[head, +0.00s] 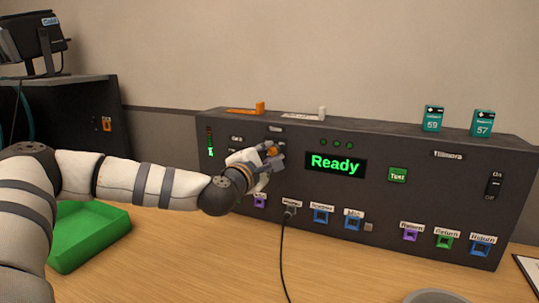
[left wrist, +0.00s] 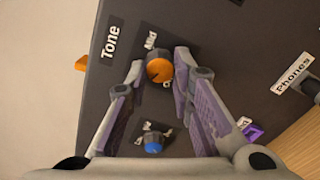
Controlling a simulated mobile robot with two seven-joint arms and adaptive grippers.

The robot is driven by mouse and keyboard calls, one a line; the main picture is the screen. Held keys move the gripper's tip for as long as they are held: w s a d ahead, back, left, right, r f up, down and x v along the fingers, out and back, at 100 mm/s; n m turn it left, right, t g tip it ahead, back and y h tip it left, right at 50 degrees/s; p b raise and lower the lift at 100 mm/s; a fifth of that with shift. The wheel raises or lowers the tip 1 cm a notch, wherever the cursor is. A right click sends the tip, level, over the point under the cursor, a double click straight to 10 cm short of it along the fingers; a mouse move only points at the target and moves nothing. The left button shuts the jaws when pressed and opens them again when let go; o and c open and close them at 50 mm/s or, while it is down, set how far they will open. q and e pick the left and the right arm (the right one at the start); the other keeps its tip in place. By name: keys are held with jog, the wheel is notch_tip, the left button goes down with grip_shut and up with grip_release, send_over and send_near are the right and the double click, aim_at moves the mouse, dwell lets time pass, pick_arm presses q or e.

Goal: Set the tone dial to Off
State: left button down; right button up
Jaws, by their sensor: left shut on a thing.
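The tone dial (left wrist: 160,70) is a round orange knob on the dark console face, near the Tone label (left wrist: 111,38). A Mid label shows just above the dial in the left wrist view. My left gripper (head: 272,158) is at the console, with its two fingers on either side of the dial; it also shows in the left wrist view (left wrist: 161,80), shut on the dial. A small dark mark shows on the dial, but its setting is hard to read. Other labels around the dial are hidden or unreadable. My right gripper is not in view.
A blue knob (left wrist: 153,145) sits close to the dial, between my finger bases in the wrist view. A plugged cable (head: 283,250) hangs below the green Ready display (head: 336,165). A green tray (head: 88,237) lies on the table at left.

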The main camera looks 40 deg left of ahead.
pick_arm(q)
jog(key=n, duration=0.3)
jog(key=shift+f+n+b, duration=0.25)
jog(key=shift+n+b, duration=0.15)
jog(key=n+b, duration=0.1)
jog(key=n, duration=0.2)
jog(key=shift+w+d+n, duration=0.1)
jog(key=shift+n, duration=0.2)
jog(key=n+b, duration=0.1)
jog(key=n, duration=0.2)
jog(key=shift+r+n+b, duration=0.2)
jog(key=shift+n+b, duration=0.35)
jog(key=shift+n, duration=0.75)
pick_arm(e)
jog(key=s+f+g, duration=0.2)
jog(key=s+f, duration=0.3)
pick_arm(q)
jog(key=shift+r+n, duration=0.1)
jog(key=shift+n, duration=0.2)
jog(key=c, duration=1.4)
grip_release()
jog(key=v, duration=0.7)
jog(key=shift+s, duration=0.25)
jog(key=shift+d, duration=0.1)
